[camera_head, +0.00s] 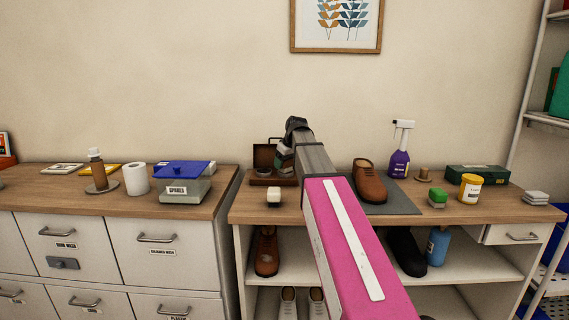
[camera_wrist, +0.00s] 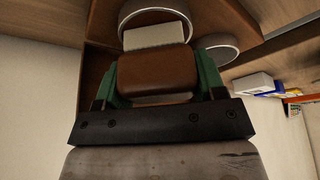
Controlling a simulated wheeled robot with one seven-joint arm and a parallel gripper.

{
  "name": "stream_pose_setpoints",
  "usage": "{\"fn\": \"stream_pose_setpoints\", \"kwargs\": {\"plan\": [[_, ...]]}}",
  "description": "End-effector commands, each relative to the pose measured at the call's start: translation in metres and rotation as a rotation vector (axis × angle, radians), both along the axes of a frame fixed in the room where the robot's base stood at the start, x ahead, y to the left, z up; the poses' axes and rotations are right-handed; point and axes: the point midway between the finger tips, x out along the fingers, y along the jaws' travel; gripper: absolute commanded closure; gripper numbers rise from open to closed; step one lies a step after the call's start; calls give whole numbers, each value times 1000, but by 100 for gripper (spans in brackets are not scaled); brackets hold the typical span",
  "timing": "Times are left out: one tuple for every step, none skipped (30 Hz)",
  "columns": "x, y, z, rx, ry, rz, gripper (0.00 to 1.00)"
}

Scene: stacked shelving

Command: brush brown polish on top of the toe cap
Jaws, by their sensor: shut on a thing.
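My gripper (camera_wrist: 157,82) has green fingers and is shut on a brown-backed brush (camera_wrist: 157,72) with pale bristles. In the head view my gripper (camera_head: 284,162) is at the open brown box on the bench, left of the shoe. In the wrist view the bristles point at a round tin (camera_wrist: 152,10) with a grey rim, partly hidden by the brush; whether they touch is unclear. A second round tin (camera_wrist: 216,43) is beside it.
The open brown box (camera_head: 263,157) stands near the wall. A purple spray bottle (camera_head: 399,158), yellow jar (camera_head: 470,188) and green box (camera_head: 477,175) stand right of the shoe.

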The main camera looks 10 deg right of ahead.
Motion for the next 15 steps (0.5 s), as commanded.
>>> {"fn": "stream_pose_setpoints", "kwargs": {"plan": [[-1,0,-2,-1,3,0,55],[-1,0,-2,-1,3,0,55],[-1,0,-2,-1,3,0,55],[-1,0,-2,-1,3,0,55],[-1,0,-2,-1,3,0,55],[-1,0,-1,-1,4,0,55],[-1,0,-1,-1,4,0,55],[-1,0,0,-1,3,0,55],[0,0,2,-2,2,0,55],[0,0,3,-2,2,0,55],[0,0,5,-1,2,0,55],[0,0,8,-1,2,0,55],[0,0,10,-1,2,0,55],[0,0,12,-1,2,0,55],[0,0,15,-1,2,0,55]]}}
